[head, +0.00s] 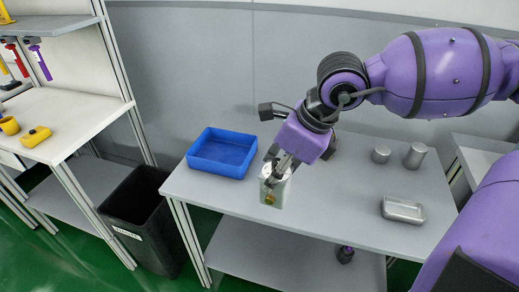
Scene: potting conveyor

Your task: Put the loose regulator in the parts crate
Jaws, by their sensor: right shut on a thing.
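My right gripper (273,178) is shut on a pale part with a brass-coloured fitting (277,196), which appears to be the regulator. The gripper points down and covers its upper part. The part is over or at the front edge of the grey table; I cannot tell whether it touches the top. The blue open crate (203,168), which looks like the parts crate, stands on the table to the left of the gripper. Its visible inside looks empty. My left gripper is not in view.
Two grey cylinders (414,156) and a shallow metal dish (403,210) stand on the right of the table (350,200). A dark object (346,254) is on the lower shelf. A black bin (147,222) stands left of the table. The crate's rim is a low obstacle.

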